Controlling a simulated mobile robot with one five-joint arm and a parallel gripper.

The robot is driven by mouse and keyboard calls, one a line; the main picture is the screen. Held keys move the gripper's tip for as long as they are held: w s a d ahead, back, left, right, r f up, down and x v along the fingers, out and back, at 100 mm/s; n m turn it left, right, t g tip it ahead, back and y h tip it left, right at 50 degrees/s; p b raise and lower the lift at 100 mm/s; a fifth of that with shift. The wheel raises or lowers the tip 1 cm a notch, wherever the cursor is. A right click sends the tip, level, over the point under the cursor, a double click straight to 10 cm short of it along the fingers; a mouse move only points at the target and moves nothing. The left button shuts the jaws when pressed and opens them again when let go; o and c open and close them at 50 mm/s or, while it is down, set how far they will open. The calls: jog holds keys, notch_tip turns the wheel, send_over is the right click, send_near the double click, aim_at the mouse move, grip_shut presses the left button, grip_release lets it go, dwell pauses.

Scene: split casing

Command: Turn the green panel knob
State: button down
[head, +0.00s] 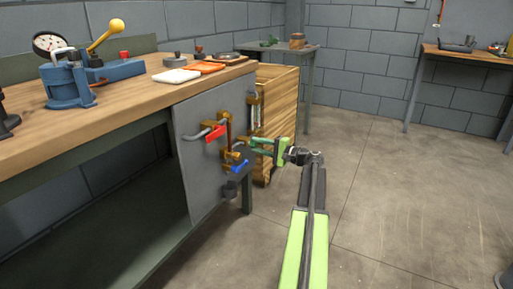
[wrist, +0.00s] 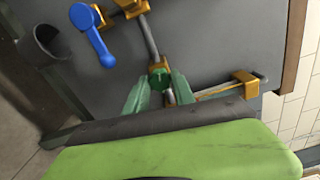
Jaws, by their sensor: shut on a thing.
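The grey panel (head: 192,160) hangs on the bench's end and carries brass fittings, pipes and coloured handles. The green knob (wrist: 160,79) sits on a brass fitting in the middle of the wrist view. My gripper (wrist: 157,90) points at the panel with its two green fingers on either side of the knob, shut on it. In the head view my gripper (head: 257,146) reaches the panel's right part from the right, and its fingers hide the knob there.
A blue lever (wrist: 91,38) is left of the knob in the wrist view. A red handle (head: 215,133) is on the panel's upper left. A dark cup (head: 230,189) sits low on the panel. A wooden crate (head: 279,95) stands behind. Floor at right is clear.

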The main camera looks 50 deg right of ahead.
jog(key=n, duration=0.7)
jog(key=shift+a+f, duration=0.1)
jog(key=shift+a, duration=0.05)
jog(key=n, duration=0.7)
dwell(0.5)
jog(key=c, duration=1.1)
grip_release()
jog(key=shift+o, duration=0.2)
jog(key=shift+s, duration=0.1)
